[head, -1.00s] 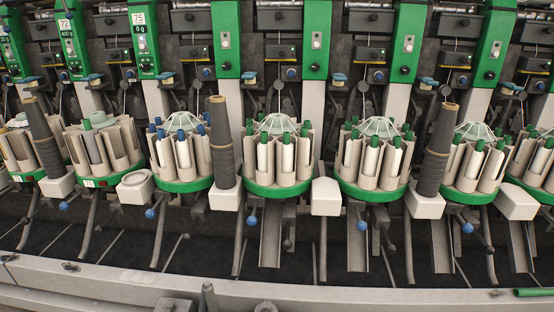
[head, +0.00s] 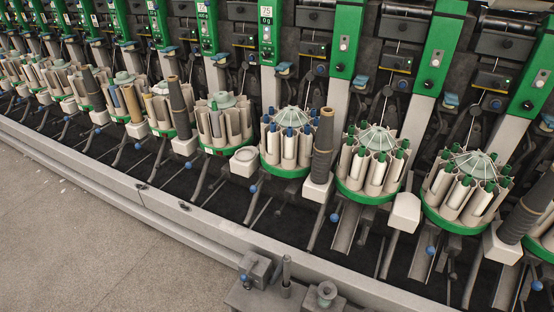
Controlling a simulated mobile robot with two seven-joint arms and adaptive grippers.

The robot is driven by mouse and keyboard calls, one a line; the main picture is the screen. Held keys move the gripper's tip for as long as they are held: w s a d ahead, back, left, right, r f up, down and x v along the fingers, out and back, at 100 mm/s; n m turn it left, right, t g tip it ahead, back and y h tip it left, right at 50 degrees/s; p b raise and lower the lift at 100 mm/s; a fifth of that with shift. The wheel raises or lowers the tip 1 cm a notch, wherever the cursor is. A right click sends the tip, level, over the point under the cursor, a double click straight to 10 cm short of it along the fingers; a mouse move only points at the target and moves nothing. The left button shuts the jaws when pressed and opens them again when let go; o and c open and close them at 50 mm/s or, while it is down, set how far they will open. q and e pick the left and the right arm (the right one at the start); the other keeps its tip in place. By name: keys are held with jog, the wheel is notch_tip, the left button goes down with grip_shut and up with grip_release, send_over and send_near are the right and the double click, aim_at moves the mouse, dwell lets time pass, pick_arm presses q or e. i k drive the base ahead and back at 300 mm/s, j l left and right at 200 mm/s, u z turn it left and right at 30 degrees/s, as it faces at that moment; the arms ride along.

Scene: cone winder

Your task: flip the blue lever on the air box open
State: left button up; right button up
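A small grey metal box (head: 256,268) stands near the bottom centre of the head view, at the front rail of the machine. A small blue part (head: 243,278) shows on its left side. It may be the blue lever on the air box, but it is too small to tell its shape or position. Neither of my grippers is in view.
A long winder with green-based bobbin magazines (head: 380,185) runs diagonally across the view. A grey rail (head: 150,205) edges its front. Upright metal posts (head: 286,270) stand right of the box. The concrete floor (head: 90,245) at lower left is clear.

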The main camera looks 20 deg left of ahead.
aim_at(244, 277)
jog(key=u, duration=1)
